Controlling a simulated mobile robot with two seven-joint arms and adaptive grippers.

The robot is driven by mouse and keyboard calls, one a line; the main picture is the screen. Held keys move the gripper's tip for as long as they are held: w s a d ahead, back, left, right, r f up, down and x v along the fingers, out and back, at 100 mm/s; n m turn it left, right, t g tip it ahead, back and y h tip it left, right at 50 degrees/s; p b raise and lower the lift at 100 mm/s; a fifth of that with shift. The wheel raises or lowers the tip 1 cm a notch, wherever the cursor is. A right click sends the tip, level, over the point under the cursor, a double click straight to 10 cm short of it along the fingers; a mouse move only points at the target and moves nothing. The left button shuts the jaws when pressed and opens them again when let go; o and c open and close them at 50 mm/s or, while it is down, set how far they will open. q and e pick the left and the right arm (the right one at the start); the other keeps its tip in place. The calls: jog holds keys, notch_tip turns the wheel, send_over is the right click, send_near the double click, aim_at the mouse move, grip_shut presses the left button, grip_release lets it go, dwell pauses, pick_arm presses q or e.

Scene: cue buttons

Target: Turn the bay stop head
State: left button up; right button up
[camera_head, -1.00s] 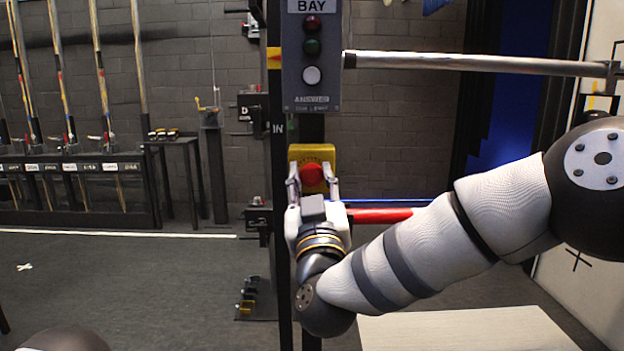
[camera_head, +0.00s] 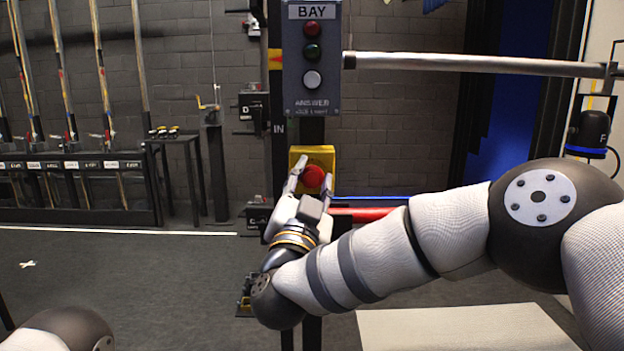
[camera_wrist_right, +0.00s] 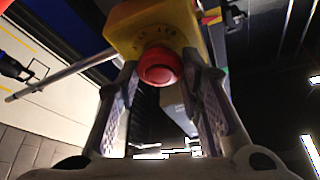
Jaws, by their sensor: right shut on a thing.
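The bay stop head is a round red button (camera_head: 313,177) on a yellow box (camera_head: 325,156), mounted on the dark post below the grey BAY panel. My right gripper (camera_head: 311,185) is shut on the red head, with one finger on each side of it, and is tilted. In the right wrist view the red head (camera_wrist_right: 159,66) sits between the two fingers (camera_wrist_right: 160,85), in front of the yellow box (camera_wrist_right: 155,25). My left gripper is not in view.
The grey BAY panel (camera_head: 312,60) with red, green and white buttons is above. A metal rail (camera_head: 470,64) runs right from the post. A red bar (camera_head: 368,214) runs just behind my right arm. A pale board (camera_head: 470,328) lies at lower right.

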jog(key=shift+m, duration=0.5)
